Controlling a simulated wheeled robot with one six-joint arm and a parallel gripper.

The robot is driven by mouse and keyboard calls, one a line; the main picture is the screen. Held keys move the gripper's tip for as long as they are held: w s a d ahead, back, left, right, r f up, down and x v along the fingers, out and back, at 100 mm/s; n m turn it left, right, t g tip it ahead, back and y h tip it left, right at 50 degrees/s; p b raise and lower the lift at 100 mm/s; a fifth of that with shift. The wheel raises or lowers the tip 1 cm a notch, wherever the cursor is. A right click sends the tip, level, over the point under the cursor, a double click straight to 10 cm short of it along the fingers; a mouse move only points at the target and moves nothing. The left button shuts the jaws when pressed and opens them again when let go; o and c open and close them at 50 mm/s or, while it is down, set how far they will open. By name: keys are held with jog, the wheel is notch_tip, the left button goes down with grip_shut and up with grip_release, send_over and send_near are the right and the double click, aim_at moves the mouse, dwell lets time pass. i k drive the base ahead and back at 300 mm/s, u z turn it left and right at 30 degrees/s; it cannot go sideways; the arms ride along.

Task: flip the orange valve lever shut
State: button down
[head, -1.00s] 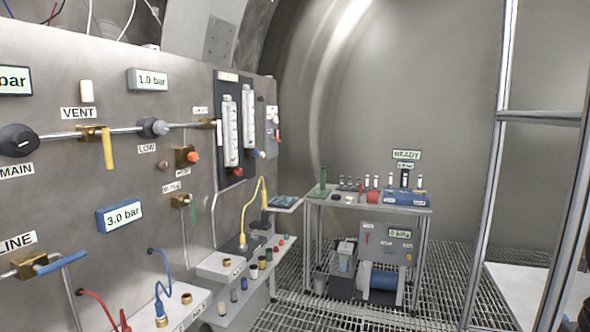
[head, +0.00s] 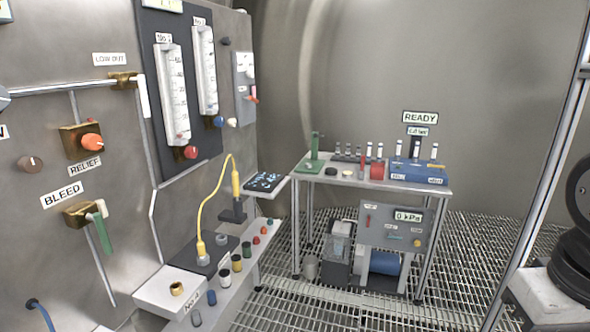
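No lever that I can clearly call the orange valve lever shows. On the left wall panel, an orange round knob (head: 92,142) sits on the brass RELIEF valve. A green lever (head: 104,233) hangs down from the brass BLEED valve (head: 80,213). A white lever (head: 143,97) hangs from the brass LOW OUT valve (head: 123,80). A small red-orange part (head: 253,99) shows on the grey box (head: 245,75) at the panel's far end; it is too small to make out. My gripper is not in view.
A cart (head: 440,190) with a blue READY device (head: 418,172) and bottles stands ahead on the grating floor. A shelf (head: 215,292) with coloured caps and a yellow cable (head: 207,205) runs along the wall. A metal frame post (head: 530,190) stands at right. Grating in the middle is clear.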

aim_at(250, 98)
jog(key=i, duration=2.95)
jog(key=u, duration=0.8)
